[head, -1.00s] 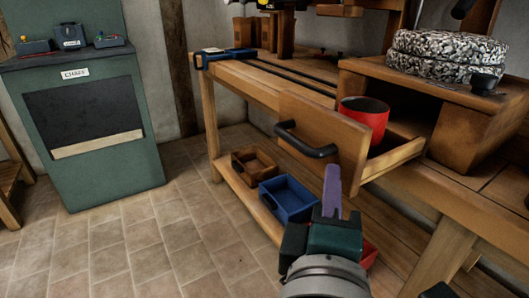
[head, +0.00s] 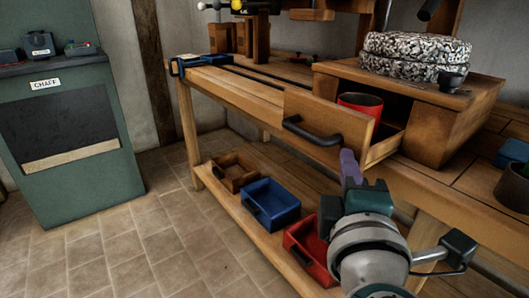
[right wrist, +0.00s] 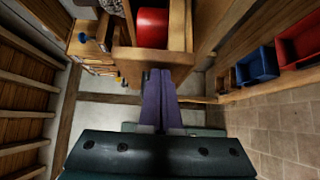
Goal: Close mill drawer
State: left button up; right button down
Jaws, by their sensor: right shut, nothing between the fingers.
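The mill drawer's wooden front (head: 345,112) with its black handle (head: 312,133) stands partly out from the wooden mill box (head: 440,118). A red cup (head: 362,100) is inside the drawer, half hidden by the front. Two speckled millstones (head: 415,55) lie on the box. My right gripper (head: 349,162) is shut and empty, its purple fingers at the lower right of the drawer front. In the right wrist view, the fingers (right wrist: 162,75) point at the drawer's wooden front (right wrist: 154,56) and seem to touch it. My left gripper is not in view.
The workbench (head: 225,85) carries the mill. Its lower shelf holds a brown tray (head: 230,172), a blue tray (head: 270,205) and a red tray (head: 308,250). A green chaff cabinet (head: 70,185) stands at the left. The tiled floor (head: 150,240) between is clear.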

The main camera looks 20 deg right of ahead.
jog(key=w+d, duration=0.1)
jog(key=d, duration=0.2)
jog(key=w+d+b, duration=0.1)
jog(key=d, duration=0.3)
jog(key=w+d+b, duration=0.1)
jog(key=w+d, duration=0.1)
jog(key=d, duration=0.2)
jog(key=shift+w+d, duration=0.1)
jog(key=shift+d, duration=0.15)
jog(key=shift+d+f, duration=0.1)
jog(key=shift+d, duration=0.1)
jog(key=shift+b, duration=0.3)
